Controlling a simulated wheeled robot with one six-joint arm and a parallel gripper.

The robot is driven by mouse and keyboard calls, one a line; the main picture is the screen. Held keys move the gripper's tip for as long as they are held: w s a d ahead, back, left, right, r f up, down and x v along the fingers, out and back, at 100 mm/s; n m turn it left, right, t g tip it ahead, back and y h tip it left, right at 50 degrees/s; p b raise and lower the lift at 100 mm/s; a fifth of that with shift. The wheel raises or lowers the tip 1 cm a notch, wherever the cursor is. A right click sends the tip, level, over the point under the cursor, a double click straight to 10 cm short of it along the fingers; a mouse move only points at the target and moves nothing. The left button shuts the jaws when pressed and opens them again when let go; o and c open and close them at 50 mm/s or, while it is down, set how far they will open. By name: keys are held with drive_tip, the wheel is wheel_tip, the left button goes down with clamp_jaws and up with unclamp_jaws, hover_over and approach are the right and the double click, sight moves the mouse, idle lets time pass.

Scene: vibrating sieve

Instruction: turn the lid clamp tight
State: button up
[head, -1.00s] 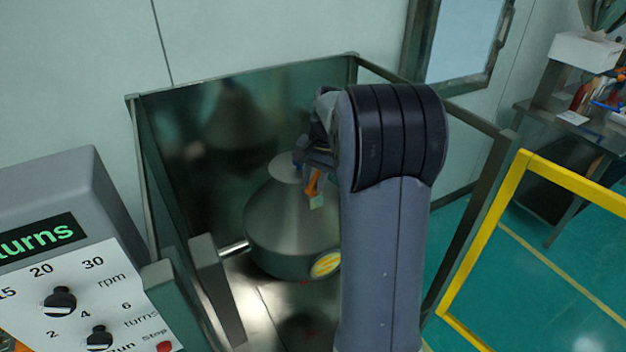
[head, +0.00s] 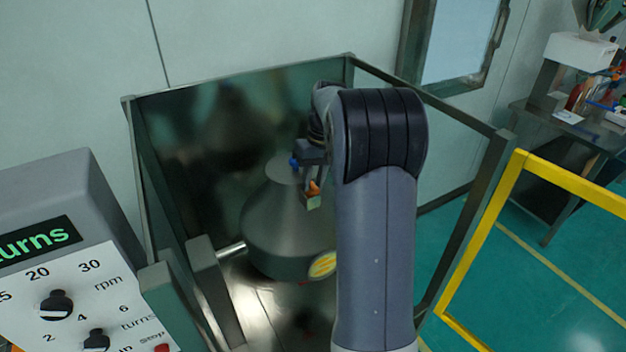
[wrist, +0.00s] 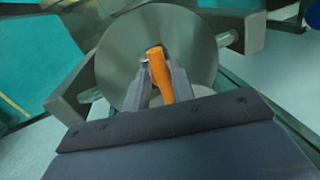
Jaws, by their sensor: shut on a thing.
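The sieve's grey cone-shaped lid (head: 285,225) stands inside a metal enclosure in the head view. A round metal top also shows in the wrist view (wrist: 120,50). The orange clamp handle (head: 314,187) is at the lid's upper right, and it shows in the wrist view (wrist: 160,75). My gripper (wrist: 160,82) is shut on the orange handle, with one finger on each side. In the head view my gripper (head: 312,180) is partly hidden by my own wrist. The clamp's base is hidden behind the fingers.
Metal posts and dark panels of the enclosure (head: 245,85) surround the lid. A control box (head: 60,215) with dials stands at the left. A yellow frame (head: 490,240) stands at the right, with green floor beyond.

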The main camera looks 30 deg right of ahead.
drive_tip(key=shift+n, duration=0.4)
drive_tip(key=o, duration=1)
wheel_tip(320, 180, up, 11)
drive_tip(key=d+b, duration=0.1)
drive_tip(key=d, duration=0.1)
drive_tip(key=shift+w+f, duration=0.15)
drive_tip(key=shift+f, duration=0.05)
drive_tip(key=shift+f, duration=0.1)
drive_tip(key=f, duration=0.3)
drive_tip(key=a+f, duration=0.1)
drive_tip(key=f, duration=0.3)
drive_tip(key=a+f+p, duration=0.1)
drive_tip(key=f, duration=0.2)
drive_tip(key=shift+f, duration=0.25)
